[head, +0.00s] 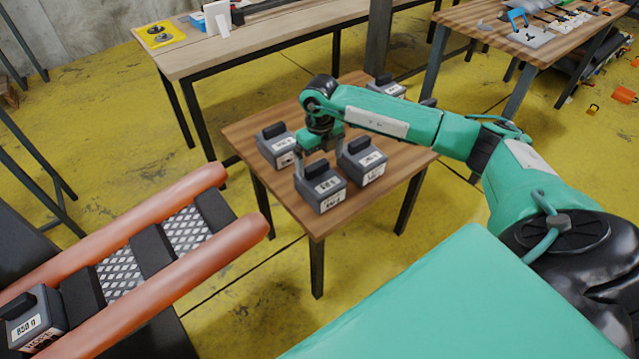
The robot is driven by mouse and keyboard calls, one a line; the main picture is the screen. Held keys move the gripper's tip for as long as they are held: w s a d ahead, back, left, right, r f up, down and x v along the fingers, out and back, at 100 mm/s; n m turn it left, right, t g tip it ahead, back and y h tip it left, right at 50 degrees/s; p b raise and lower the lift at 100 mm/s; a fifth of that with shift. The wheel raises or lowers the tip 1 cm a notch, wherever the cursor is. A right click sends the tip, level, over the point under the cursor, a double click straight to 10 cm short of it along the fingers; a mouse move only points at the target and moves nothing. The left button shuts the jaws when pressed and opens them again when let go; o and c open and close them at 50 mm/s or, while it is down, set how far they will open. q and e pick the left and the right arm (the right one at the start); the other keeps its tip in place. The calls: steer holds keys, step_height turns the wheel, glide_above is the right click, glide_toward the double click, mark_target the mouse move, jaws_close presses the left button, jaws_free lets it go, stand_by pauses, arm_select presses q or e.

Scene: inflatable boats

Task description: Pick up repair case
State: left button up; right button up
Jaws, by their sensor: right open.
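Several dark grey repair cases with black handles and white labels stand on a small wooden table (330,222). One is at the front (321,190), one at the left (277,147), one at the right (365,165) and one at the back (387,87); another at the back right is mostly hidden by my arm. My right gripper (319,158) points down among the front cases, open, just behind and above the front case's handle. I cannot tell whether its fingers touch a case. My left gripper is not in view.
An orange inflatable boat (170,265) lies at the lower left with another grey case (34,318) labelled 850 g. A long workbench (255,45) stands behind, and another bench with tools (505,32) at the back right. Yellow floor is open around the table.

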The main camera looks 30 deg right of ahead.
mark_target(320, 176)
step_height(320, 176, down, 3)
steer(key=shift+f, duration=0.2)
step_height(320, 176, down, 5)
steer(key=shift+r+p, duration=0.15)
steer(key=shift+p, duration=0.5)
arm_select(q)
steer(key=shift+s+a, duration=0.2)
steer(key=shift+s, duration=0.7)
arm_select(e)
steer(key=c, duration=1)
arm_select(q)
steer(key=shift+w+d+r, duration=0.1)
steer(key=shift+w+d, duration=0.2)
arm_select(e)
steer(key=shift+c, duration=0.4)
